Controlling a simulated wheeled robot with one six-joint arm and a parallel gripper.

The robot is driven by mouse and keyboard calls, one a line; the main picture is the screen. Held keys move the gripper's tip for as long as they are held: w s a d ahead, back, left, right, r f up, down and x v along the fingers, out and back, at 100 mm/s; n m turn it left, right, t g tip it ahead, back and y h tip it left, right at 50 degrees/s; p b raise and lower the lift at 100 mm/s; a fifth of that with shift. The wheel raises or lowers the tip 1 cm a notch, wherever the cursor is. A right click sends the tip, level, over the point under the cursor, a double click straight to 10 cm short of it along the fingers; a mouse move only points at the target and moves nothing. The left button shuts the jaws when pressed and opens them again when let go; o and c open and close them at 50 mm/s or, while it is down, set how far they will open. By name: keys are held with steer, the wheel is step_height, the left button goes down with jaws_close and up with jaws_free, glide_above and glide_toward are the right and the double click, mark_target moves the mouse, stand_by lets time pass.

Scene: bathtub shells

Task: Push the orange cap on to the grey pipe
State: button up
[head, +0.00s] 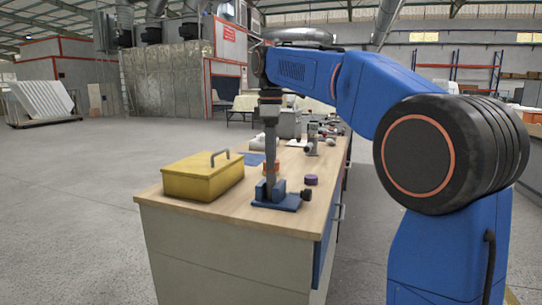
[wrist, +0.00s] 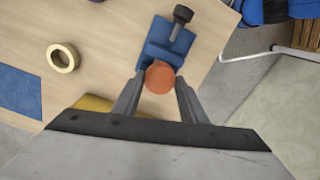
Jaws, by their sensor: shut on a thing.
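The orange cap (wrist: 160,77) sits between the two fingertips of my gripper (wrist: 158,84) in the wrist view. My gripper is shut on the cap. In the head view my gripper (head: 271,170) points straight down over a blue vise (head: 276,203), which stands near the front of the wooden bench. The vise also shows under the cap in the wrist view (wrist: 163,47), with its dark handle above. I cannot make out the grey pipe, and I cannot tell whether the cap touches it.
A yellow toolbox (head: 203,178) stands left of the vise on the bench (head: 233,209). A small purple piece (head: 311,180) lies to its right. A cream ring (wrist: 63,58) and a blue mat (wrist: 19,92) lie left in the wrist view. Other items stand farther back.

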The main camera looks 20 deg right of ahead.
steer(key=shift+f, duration=0.5)
stand_by(0.7)
steer(key=o, duration=1.6)
steer(key=shift+c, duration=0.2)
steer(key=shift+r, duration=3.5)
